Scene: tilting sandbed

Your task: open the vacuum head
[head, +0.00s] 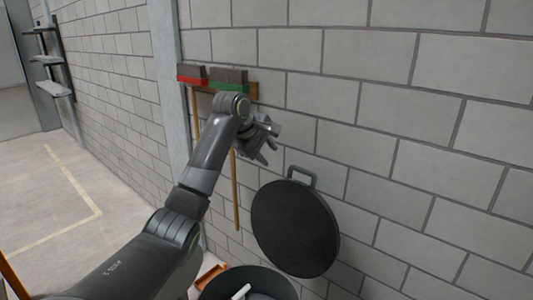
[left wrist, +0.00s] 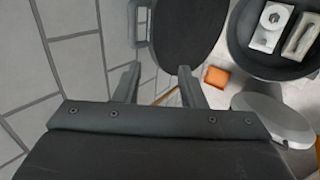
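The vacuum head is a round black lid (head: 295,228) with a grey loop handle (head: 302,176) at its top edge. It stands tipped up near the block wall, beside and above the round dark drum (head: 205,294), whose mouth is uncovered. The lid (left wrist: 185,35) and handle (left wrist: 141,28) also show in the left wrist view. My left gripper (head: 270,145) is above and left of the handle, apart from it. In the left wrist view its fingers (left wrist: 158,68) are spread with nothing between them. My right gripper is not in view.
Pale parts (left wrist: 270,28) lie inside the drum. An orange object (head: 208,278) is on the floor beside it. Brooms with red (head: 192,81) and green (head: 229,87) heads hang on the wall behind my left arm. Open floor lies to the left.

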